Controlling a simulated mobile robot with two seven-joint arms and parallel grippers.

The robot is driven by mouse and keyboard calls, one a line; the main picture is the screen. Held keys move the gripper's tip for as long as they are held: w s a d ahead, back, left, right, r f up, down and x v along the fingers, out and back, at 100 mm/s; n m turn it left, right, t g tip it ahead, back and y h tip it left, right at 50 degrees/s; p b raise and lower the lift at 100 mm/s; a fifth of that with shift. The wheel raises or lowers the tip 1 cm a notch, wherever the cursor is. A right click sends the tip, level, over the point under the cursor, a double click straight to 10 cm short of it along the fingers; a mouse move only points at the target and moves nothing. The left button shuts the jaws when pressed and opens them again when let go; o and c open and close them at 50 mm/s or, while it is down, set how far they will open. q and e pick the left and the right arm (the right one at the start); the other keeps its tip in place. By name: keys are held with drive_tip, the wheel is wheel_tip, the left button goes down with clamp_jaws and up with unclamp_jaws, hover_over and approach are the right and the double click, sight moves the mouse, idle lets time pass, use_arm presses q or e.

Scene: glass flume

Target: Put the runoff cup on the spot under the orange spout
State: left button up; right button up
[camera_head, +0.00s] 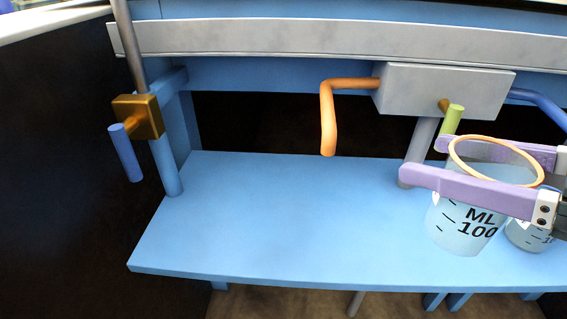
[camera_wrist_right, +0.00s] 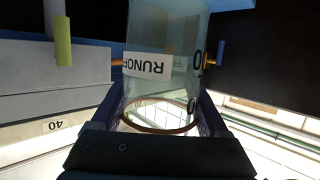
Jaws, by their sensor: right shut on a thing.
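The runoff cup (camera_head: 462,228) is clear with an orange rim and 100 ML marks; its RUNOFF label shows upside down in the wrist view, where the cup (camera_wrist_right: 165,95) fills the middle. My right gripper (camera_head: 423,160) is shut on it, with purple fingers along both sides near the rim. The cup is about upright at the right of the blue shelf (camera_head: 250,225); I cannot tell whether its base touches the shelf. The orange spout (camera_head: 328,125) bends down from a grey box, left of the cup. No marked spot shows on the shelf below it. My left gripper is not in view.
A second clear cup (camera_head: 527,237) is partly hidden behind the held cup. The grey box (camera_head: 440,92) carries a green handle (camera_head: 453,117) and a blue pipe (camera_head: 540,103). A grey post (camera_head: 418,150) stands under the box. The shelf's left and middle are clear.

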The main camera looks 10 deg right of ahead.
wheel_tip(320, 180, down, 9)
drive_tip(key=s+b, duration=0.3)
drive_tip(key=b, duration=0.7)
hover_over(321, 222)
drive_tip(key=a, duration=0.2)
drive_tip(key=f, duration=0.4)
drive_tip(key=shift+w+a, duration=0.2)
drive_tip(key=shift+w, duration=0.2)
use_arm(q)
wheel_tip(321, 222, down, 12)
use_arm(e)
drive_tip(key=shift+r, duration=0.1)
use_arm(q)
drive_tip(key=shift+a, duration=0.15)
use_arm(e)
drive_tip(key=o, duration=1.2)
